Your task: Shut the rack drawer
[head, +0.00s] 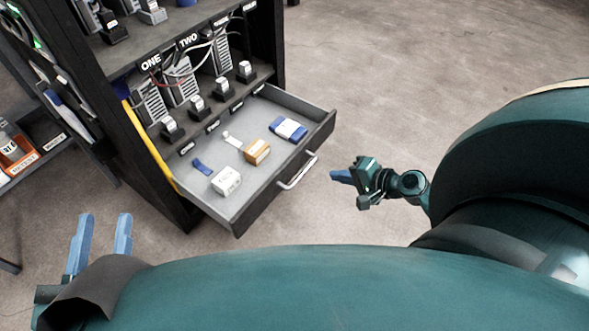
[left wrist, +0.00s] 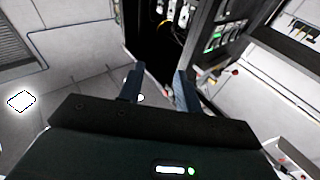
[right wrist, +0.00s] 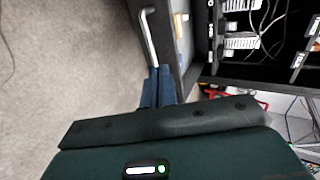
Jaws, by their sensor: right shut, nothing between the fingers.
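The rack drawer (head: 240,198) is pulled out of the black rack (head: 165,200), with a silver bar handle (head: 298,171) on its front. Small items lie in it. My right gripper (head: 336,176) is shut and empty, a short way in front of the drawer front, to the right of the handle in the head view. In the right wrist view, its blue fingers (right wrist: 157,88) are together near the end of the handle (right wrist: 149,35); I cannot tell if they touch. My left gripper (head: 102,218) is open and empty at the lower left, its fingers apart in the left wrist view (left wrist: 158,84).
In the drawer are a white box (head: 226,181), an orange-brown box (head: 257,151) and a blue-and-white item (head: 288,129). Wired modules stand on the shelf above. A shelf with orange containers (head: 14,158) is at far left. Bare floor (head: 400,70) lies right of the rack.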

